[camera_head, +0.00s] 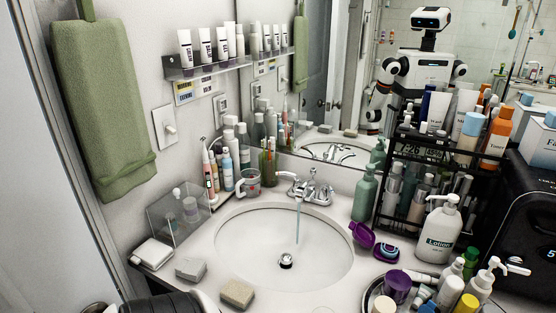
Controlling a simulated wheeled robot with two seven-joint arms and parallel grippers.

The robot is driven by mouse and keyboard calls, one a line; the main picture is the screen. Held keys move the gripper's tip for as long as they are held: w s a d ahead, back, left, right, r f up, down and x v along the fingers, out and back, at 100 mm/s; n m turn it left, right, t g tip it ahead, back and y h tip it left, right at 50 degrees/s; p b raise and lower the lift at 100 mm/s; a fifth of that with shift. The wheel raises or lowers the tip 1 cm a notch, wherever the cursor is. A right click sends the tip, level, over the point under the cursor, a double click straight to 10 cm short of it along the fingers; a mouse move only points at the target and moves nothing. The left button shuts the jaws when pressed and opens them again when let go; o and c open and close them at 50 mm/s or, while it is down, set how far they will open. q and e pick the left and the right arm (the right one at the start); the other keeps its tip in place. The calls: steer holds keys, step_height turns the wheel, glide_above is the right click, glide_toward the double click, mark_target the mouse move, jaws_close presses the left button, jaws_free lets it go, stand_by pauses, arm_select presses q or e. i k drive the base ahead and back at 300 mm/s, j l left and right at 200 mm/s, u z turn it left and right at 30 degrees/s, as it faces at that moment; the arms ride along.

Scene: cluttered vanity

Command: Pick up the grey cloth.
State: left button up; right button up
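A small grey folded piece (191,269), which looks like the grey cloth, lies on the counter left of the sink. A whiter flat folded piece (153,252) lies just to its left near the counter's corner, and I cannot tell whether it is also cloth. A beige-grey sponge-like block (237,293) lies to the right, at the sink's front left rim. Neither of my grippers is in view. A dark ribbed part and a rounded white part at the bottom left edge may be mine.
Water runs from the faucet (305,188) into the sink (265,262). A clear box (165,222) stands behind the folded pieces. A green towel (105,110) hangs at left. Bottles, a lotion pump (440,230) and a black rack (405,205) crowd the right side.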

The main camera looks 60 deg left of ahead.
mark_target(192, 269)
steer(key=u, duration=2.55)
